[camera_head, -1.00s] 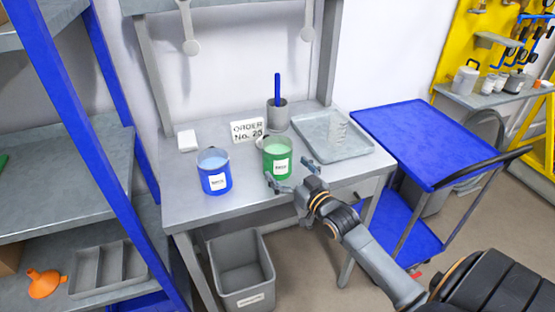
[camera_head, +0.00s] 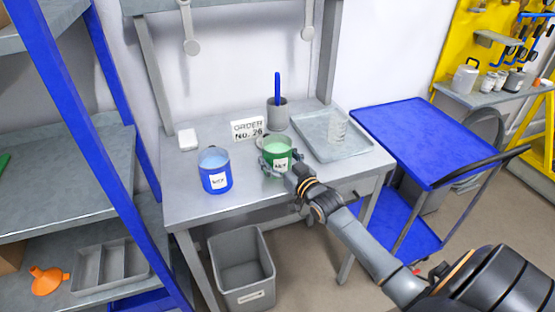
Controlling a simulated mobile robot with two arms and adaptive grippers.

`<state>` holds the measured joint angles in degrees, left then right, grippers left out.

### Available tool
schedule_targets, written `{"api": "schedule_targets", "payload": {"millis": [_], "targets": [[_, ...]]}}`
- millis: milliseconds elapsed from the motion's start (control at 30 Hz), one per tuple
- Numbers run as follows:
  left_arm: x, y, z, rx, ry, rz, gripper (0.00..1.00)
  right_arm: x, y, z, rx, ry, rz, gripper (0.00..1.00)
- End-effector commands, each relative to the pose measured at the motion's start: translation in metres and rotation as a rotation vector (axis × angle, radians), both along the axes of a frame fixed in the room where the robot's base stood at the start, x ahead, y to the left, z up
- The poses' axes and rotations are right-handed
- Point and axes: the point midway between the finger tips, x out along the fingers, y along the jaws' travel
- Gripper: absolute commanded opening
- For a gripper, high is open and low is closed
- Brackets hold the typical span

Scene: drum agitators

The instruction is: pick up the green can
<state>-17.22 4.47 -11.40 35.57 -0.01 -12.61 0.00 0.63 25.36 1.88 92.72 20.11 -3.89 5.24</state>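The green can (camera_head: 278,152), with a white label, stands upright near the front edge of the grey workbench (camera_head: 232,205). My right gripper (camera_head: 277,167) comes in from the lower right and is at the can. Its fingers are open, with one finger at the can's left side and the gripper body at its front right. I cannot tell whether the fingers touch the can. A blue can (camera_head: 215,172) stands to the left of the green one. My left gripper is not in view.
Behind are an order sign (camera_head: 248,128) and a grey cup (camera_head: 277,117) with a blue handle. A metal tray (camera_head: 352,154) lies right of the can. A grey bin (camera_head: 242,268) stands below the bench. A blue cart (camera_head: 425,140) is at right, a shelf (camera_head: 70,185) at left.

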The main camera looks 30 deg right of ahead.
Motion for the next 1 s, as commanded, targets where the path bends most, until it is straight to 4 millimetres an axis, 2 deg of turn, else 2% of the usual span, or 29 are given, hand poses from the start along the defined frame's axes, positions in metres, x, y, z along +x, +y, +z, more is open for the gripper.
{"api": "schedule_targets", "payload": {"millis": [33, 67, 100, 567, 933, 1000], "targets": [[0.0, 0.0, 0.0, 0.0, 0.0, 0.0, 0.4, 0.0, 0.0, 0.0, 0.0, 0.001, 0.0, 0.35], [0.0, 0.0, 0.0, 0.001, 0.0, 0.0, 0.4, 0.0, 0.0, 0.0, 0.0, 0.001, 0.0, 0.29], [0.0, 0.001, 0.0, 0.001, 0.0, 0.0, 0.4, 0.0, 0.0, 0.002, 0.0, -0.004, 0.0, 0.27], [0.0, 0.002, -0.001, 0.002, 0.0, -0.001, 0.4, 0.0, 0.0, 0.007, 0.0, -0.006, 0.001, 0.27], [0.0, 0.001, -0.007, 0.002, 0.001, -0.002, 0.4, 0.0, 0.0, 0.034, -0.001, -0.008, 0.001, 0.27], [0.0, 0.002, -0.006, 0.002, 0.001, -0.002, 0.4, -0.003, 0.006, 0.04, 0.002, -0.006, 0.002, 0.27]]}}
